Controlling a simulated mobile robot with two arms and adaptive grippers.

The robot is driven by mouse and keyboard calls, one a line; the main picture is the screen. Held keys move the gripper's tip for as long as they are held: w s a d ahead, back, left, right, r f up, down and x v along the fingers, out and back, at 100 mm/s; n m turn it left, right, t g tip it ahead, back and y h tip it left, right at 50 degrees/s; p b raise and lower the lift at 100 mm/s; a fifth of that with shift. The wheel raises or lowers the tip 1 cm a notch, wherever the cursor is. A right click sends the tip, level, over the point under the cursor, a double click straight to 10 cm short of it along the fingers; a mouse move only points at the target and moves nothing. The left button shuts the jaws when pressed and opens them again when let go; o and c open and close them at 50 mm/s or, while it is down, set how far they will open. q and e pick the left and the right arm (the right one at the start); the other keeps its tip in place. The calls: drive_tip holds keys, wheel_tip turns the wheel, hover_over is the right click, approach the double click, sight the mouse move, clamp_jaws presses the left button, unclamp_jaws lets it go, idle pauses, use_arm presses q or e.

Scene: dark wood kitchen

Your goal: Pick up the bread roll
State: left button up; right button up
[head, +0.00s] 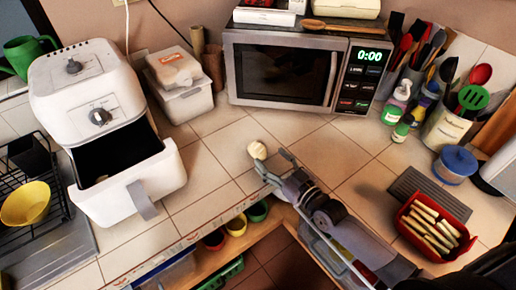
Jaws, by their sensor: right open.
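A small, pale cream bread roll (257,150) lies on the tiled counter (225,145), near the middle of the head view. My right gripper (273,160) comes in from the lower right and is open. Its fingertips are right at the roll, and one finger overlaps the roll's lower edge in the picture. I cannot tell whether the finger touches the roll. My left gripper is not in view.
A white air fryer (90,85) with its drawer (155,185) pulled out stands left. A microwave (280,65) stands behind. A red tray (463,249) of pale sticks and a blue-lidded jar (455,165) are at right. Open shelves with bowls (236,226) lie below the counter edge.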

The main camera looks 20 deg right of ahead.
sight(264, 154)
drive_tip(key=shift+x, duration=1.05)
drive_tip(key=shift+w+a+r+p, duration=0.1)
drive_tip(key=shift+w+a+p, duration=0.2)
drive_tip(key=x, duration=0.4)
drive_tip(key=shift+w+a+f+p, duration=0.1)
drive_tip(key=shift+w+f+p, duration=0.1)
drive_tip(key=shift+p, duration=0.15)
drive_tip(key=shift+s, duration=0.1)
drive_tip(key=shift+c, duration=0.6)
drive_tip(key=c, duration=1)
drive_tip(key=shift+r, duration=0.1)
wheel_tip(264, 154, up, 20)
